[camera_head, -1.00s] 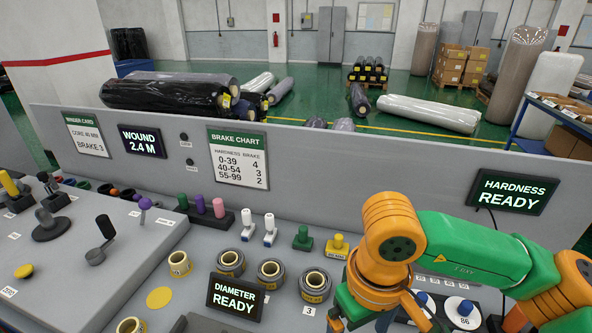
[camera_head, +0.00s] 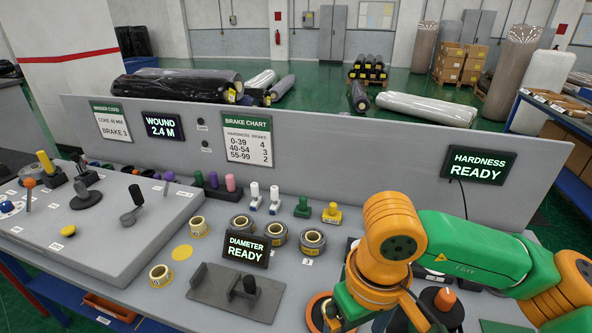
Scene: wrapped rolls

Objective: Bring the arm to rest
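My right arm (camera_head: 460,248), green with orange joints, comes in from the right edge. It bends at an orange joint (camera_head: 393,235) and goes down to the bottom edge, over the right part of the worktable (camera_head: 215,250). Its gripper is not visible; it lies below the frame or behind the arm. I cannot tell whether the arm touches anything. My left arm and gripper are not in view.
The worktable carries a diameter display (camera_head: 246,250), several tape-like rolls (camera_head: 313,242), a grey plate with a black handle (camera_head: 237,291) and a lever console (camera_head: 90,215). A low grey panel (camera_head: 360,160) with a hardness display (camera_head: 478,165) stands behind. An orange-knobbed dial (camera_head: 444,298) is beside the arm.

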